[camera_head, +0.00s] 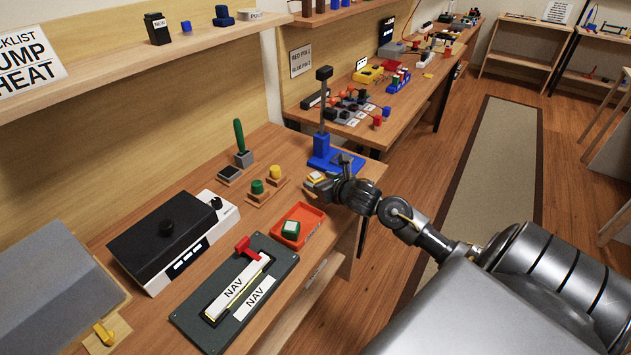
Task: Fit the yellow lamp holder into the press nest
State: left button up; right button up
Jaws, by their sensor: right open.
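The yellow lamp holder (316,177), a small yellow block with a pale top, is at the front left of the blue press (322,147). My right gripper (327,184) is open, right beside the holder, and partly hides that area. I cannot tell whether the holder sits in the nest or only lies at it. The press stands upright with a dark post and a dark head above its blue base. My left gripper is not in view.
An orange-red tray (316,222) with a green lamp holder (291,229) is in front of the press. Wooden stands with green (257,187) and yellow (275,172) knobs are to the left. A dark NAV panel (197,324) lies nearer. Switch blocks crowd the bench behind.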

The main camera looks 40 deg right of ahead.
aim_at(316, 178)
jog(key=x, duration=0.4)
jog(key=shift+r+p, duration=0.15)
jog(key=shift+p, duration=0.2)
jog(key=shift+w, duration=0.3)
jog(key=c, duration=1.1)
jog(key=shift+c, duration=0.2)
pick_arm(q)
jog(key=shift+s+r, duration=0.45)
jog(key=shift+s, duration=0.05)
